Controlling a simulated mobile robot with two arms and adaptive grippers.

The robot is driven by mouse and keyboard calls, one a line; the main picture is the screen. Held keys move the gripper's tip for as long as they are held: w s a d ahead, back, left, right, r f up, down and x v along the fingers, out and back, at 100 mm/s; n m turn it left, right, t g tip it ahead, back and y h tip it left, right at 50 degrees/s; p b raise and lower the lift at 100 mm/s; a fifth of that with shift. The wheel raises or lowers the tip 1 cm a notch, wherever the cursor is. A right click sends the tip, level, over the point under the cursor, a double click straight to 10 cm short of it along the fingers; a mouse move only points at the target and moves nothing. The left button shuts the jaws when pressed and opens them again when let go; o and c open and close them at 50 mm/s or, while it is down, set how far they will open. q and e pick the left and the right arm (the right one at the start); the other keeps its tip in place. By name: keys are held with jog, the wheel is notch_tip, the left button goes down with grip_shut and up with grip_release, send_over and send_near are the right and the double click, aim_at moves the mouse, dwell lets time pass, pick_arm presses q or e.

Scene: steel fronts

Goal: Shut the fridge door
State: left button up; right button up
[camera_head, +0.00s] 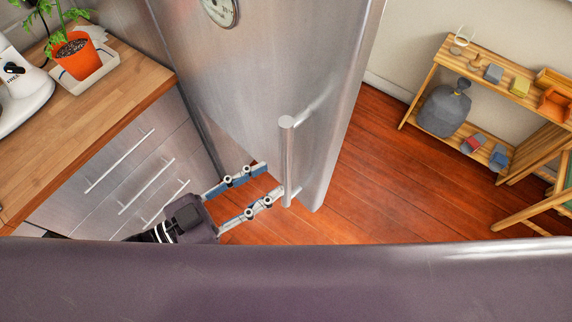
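The fridge door (230,75) is a tall brushed-steel panel in the middle of the head view, set at an angle. Its thick free edge (345,110) faces right. The fridge interior does not show, and I cannot tell how far open the door stands. A vertical bar handle (287,165) stands out from the door near that edge. My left gripper (272,180) is open, its two fingers apart and pointing right, low by the door face. One fingertip overlaps the handle's lower end in the picture; I cannot tell if they touch. My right gripper is not in view.
A wooden counter (120,100) with steel drawers (140,175) is at the left, holding a potted plant (75,55) and a white appliance (20,85). A wooden shelf (495,75) with a grey sack (445,108) stands at the right. Red-brown floor (375,180) between door and shelf is clear.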

aim_at(281, 173)
pick_arm(q)
jog(key=shift+p+x, duration=0.85)
jog(key=shift+x, duration=1.9)
grip_shut()
